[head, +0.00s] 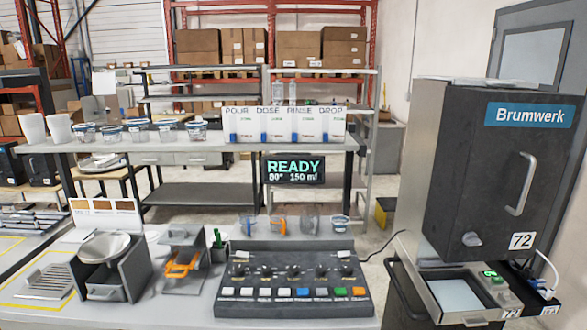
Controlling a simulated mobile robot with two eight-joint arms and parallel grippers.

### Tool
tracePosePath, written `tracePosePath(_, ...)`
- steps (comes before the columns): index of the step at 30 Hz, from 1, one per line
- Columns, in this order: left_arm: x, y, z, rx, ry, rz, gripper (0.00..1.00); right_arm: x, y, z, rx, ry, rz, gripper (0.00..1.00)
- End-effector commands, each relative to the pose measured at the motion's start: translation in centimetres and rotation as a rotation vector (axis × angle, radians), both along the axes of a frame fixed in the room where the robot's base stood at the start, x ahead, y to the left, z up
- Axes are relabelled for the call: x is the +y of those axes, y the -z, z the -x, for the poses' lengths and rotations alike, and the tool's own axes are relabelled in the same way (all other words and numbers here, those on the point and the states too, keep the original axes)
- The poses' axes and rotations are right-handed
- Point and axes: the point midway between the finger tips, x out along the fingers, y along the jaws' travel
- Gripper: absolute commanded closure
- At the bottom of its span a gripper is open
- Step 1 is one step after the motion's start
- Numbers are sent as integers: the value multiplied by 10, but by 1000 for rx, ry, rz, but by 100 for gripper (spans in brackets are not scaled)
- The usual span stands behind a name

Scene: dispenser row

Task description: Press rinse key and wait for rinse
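A dark control panel (293,278) sits on the front bench, with a row of knobs and a row of small keys along its front. The keys include white ones (245,292), a blue key (303,292), a green key (340,292) and an orange key (358,292). Their labels are too small to read, so I cannot tell which is the rinse key. Behind the panel, white dispensers stand in a row marked POUR, DOSE, RINSE and DROP; the RINSE dispenser (301,122) is third. A display (295,171) reads READY, 80°, 150 ml. Neither gripper is in view.
Several clear cups (280,225) stand behind the panel. A bowl (104,247) on a grey box and a grey stand with an orange item (183,265) are left of it. A large Brumwerk machine (505,170) stands at right. Cups line the rear shelf.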

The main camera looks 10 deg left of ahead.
Motion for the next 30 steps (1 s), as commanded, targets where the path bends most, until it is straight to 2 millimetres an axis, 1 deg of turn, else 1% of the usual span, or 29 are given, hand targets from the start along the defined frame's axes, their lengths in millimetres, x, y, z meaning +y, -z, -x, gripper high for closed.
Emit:
tracePosePath(1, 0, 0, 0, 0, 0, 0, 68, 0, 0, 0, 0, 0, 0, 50)
tracePosePath(5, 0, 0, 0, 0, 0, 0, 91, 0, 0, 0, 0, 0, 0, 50)
tracePosePath(6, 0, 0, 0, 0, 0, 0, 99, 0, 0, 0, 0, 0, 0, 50)
tracePosePath(7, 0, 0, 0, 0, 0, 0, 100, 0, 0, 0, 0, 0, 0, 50)
tracePosePath(30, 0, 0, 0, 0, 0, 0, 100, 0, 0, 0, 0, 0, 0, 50)
